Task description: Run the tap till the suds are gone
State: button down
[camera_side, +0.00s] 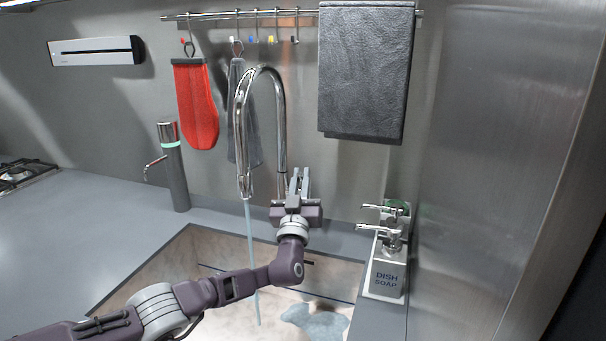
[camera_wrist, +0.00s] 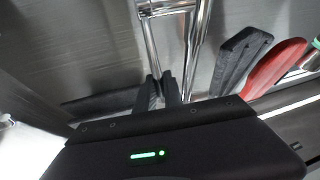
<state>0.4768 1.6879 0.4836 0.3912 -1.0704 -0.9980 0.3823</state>
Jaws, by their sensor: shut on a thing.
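The chrome tap (camera_side: 281,125) arches over the sink (camera_side: 215,253), and a thin stream of water (camera_side: 251,245) falls from its spout into the basin. A pale bluish patch (camera_side: 318,320), which looks like suds or water, lies on the basin floor at the lower right. My gripper (camera_side: 299,178) is at the lower right of the tap's stem, fingers pointing up. In the wrist view, the dark fingers (camera_wrist: 160,92) are shut on a slim chrome part of the tap (camera_wrist: 152,50), apparently its handle. The exact grip is partly hidden by the fingers.
A white dish soap dispenser (camera_side: 385,275) stands at the sink's right edge. A red mitt (camera_side: 197,105), a grey cloth and a dark towel (camera_side: 365,75) hang from the rail. The left counter (camera_side: 80,235) is clear.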

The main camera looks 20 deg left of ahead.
jog(key=shift+f, duration=0.1)
jog(key=c, duration=1.5)
grip_release()
jog(key=shift+a, duration=0.15)
jog(key=v, duration=0.3)
notch_tip(320, 180, up, 7)
